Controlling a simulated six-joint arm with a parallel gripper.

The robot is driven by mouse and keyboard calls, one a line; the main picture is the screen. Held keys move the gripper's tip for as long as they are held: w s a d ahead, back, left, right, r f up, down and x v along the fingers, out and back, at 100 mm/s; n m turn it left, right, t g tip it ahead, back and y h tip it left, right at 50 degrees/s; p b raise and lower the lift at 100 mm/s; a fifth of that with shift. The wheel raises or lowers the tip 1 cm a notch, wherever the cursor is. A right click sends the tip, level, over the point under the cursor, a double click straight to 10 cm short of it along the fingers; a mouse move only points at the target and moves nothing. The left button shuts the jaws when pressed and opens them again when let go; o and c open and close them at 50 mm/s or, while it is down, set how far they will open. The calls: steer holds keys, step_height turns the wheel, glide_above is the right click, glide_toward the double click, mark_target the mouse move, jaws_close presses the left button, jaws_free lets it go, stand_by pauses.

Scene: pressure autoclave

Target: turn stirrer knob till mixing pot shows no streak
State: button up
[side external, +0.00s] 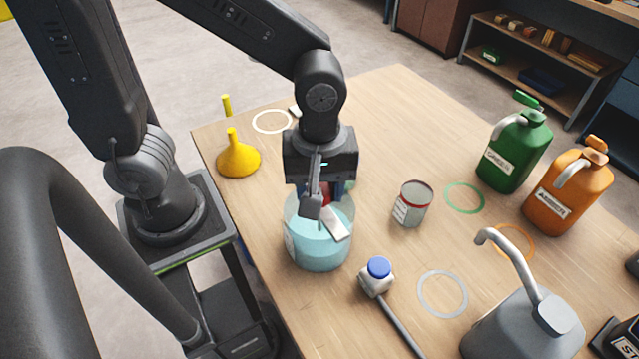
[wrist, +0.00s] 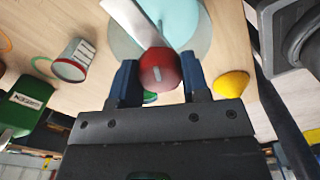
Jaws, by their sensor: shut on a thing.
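The mixing pot (side external: 318,250) is a clear vessel of pale blue liquid, standing upright on the table below my gripper. I see no clear streak in the liquid, but my gripper hides part of it. The red stirrer knob (wrist: 159,69) sits above the pot, with a small pale mark on its face. My gripper (wrist: 158,80) is shut on the knob, with one blue fingertip on each side. A flat light bar (side external: 334,224) lies across the pot just beneath the knob. The pot also shows in the wrist view (wrist: 180,28).
A yellow funnel (side external: 238,158) stands left of the pot. A red-rimmed can (side external: 412,205) stands to its right, and a blue-capped white item (side external: 377,276) with a long handle lies in front. Green (side external: 513,152), orange (side external: 567,192) and grey (side external: 522,330) jugs stand further right.

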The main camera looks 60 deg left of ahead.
steer(key=shift+c, duration=0.9)
steer(key=shift+m, duration=0.3)
steer(key=m, duration=0.9)
steer(key=shift+m, duration=0.3)
steer(key=m, duration=0.3)
steer(key=shift+m, duration=0.4)
steer(key=m, duration=1.3)
steer(key=shift+m, duration=0.7)
